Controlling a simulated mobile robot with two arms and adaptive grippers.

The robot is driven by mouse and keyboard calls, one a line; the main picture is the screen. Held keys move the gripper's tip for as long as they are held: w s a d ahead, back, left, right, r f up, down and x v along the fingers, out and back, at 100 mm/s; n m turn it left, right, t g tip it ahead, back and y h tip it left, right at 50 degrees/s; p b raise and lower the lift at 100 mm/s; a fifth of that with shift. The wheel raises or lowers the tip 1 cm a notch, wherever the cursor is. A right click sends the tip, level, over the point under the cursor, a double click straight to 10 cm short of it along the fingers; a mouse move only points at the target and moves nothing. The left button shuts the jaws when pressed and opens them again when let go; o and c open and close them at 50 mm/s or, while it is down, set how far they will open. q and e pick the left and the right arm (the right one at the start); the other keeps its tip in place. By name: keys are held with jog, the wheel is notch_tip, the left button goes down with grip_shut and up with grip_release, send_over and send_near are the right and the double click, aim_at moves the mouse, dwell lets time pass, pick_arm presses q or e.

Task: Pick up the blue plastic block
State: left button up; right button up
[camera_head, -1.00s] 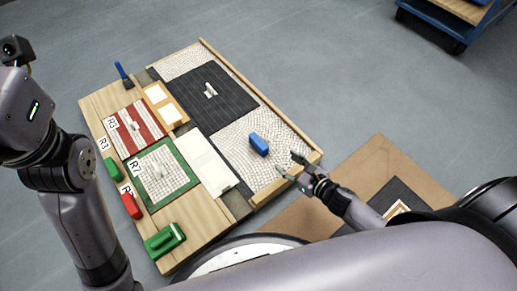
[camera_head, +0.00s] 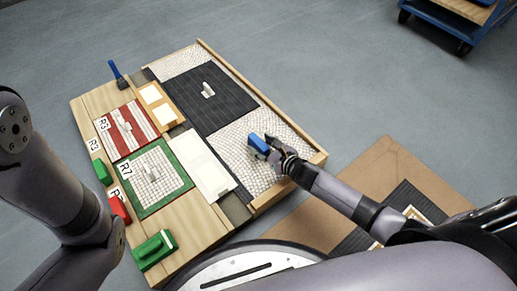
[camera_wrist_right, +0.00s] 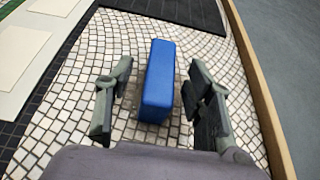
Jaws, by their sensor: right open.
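The blue plastic block (camera_head: 258,145) lies on the light mosaic panel (camera_head: 226,146) near the right end of the board. In the right wrist view the blue block (camera_wrist_right: 158,82) stands between the two fingers of my right gripper (camera_wrist_right: 160,88), with a gap visible on each side. My right gripper (camera_head: 270,150) is open around the block in the head view and partly covers it. My left arm shows at the left edge of the head view, but its gripper is out of the picture.
The wooden board (camera_head: 196,238) holds a dark panel (camera_head: 215,95), a red-striped panel (camera_head: 128,128), a green-framed panel (camera_head: 152,178) and a white panel (camera_head: 205,168). Green and red blocks lie along its near left side. A raised wooden rim (camera_head: 262,99) runs along the right side.

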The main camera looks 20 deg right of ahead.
jog(key=shift+b+x, duration=0.35)
jog(key=shift+x, duration=0.7)
grip_shut()
